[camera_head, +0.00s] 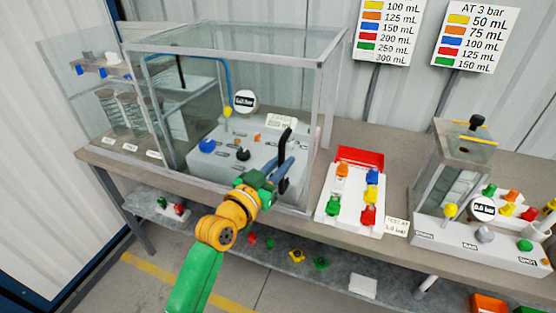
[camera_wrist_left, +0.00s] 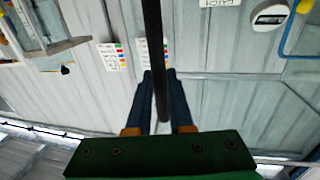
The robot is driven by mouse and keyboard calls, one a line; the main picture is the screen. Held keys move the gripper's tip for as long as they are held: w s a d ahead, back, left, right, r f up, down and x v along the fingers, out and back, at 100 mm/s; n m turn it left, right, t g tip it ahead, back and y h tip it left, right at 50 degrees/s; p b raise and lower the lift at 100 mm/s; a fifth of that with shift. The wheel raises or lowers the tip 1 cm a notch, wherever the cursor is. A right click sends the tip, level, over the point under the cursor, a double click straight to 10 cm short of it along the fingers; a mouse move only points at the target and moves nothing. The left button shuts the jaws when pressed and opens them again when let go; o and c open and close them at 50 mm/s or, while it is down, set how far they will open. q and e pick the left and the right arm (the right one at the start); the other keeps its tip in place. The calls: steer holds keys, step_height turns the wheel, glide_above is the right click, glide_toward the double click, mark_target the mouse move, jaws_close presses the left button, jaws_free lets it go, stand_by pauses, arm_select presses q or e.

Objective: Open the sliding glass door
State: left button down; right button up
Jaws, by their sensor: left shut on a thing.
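A glass cabinet with a grey frame (camera_head: 322,95) stands on the bench. Its sliding glass door has a black upright handle (camera_head: 284,150) near the right end of the front. My left gripper (camera_head: 284,172), with blue fingers, is shut on this handle. In the left wrist view, the handle (camera_wrist_left: 153,40) runs as a dark bar between the two fingers of the left gripper (camera_wrist_left: 160,90). The glass is too clear to tell how far the door stands open. Inside is a grey pump panel (camera_head: 222,150) with a round gauge (camera_head: 244,101). My right gripper is not in view.
A second pump unit (camera_head: 470,238) stands further right. A lower shelf (camera_head: 215,222) holds loose parts. Label boards (camera_head: 470,37) stand behind.

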arm_select(q)
steer(key=shift+d, duration=0.1)
steer(key=c, duration=0.8)
jaws_free()
steer(key=b+v, duration=0.1)
steer(key=v, duration=0.6)
